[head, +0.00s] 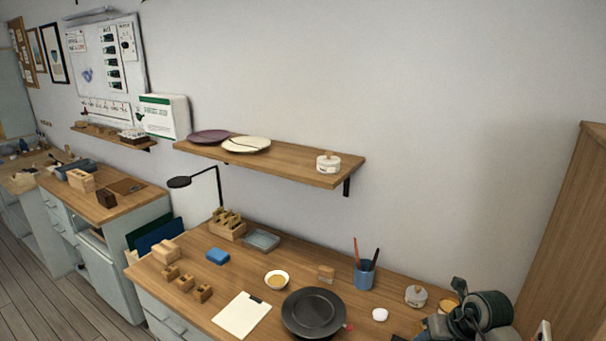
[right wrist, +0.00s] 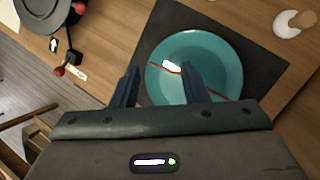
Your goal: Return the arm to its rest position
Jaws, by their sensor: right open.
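My right gripper (right wrist: 158,70) is open in the right wrist view, its two dark fingers apart. The fingers show over the near left part of a teal plate (right wrist: 222,78) with red seam lines and a white glare spot. The plate lies on a dark square mat (right wrist: 262,42). I cannot tell how high the fingers are above the plate, and nothing shows held between them. In the head view, a dark arm part of mine (head: 485,315) covers the lower right corner, and the plate is not visible there. My left gripper is in neither view.
A black round turntable (head: 313,312) stands on the wooden workbench, near a white sheet (head: 241,315), a small bowl (head: 277,280) and a blue cup (head: 364,275) with tools. A lidded jar (head: 416,295) stands near my arm. A tall wooden cabinet (head: 565,240) rises at right.

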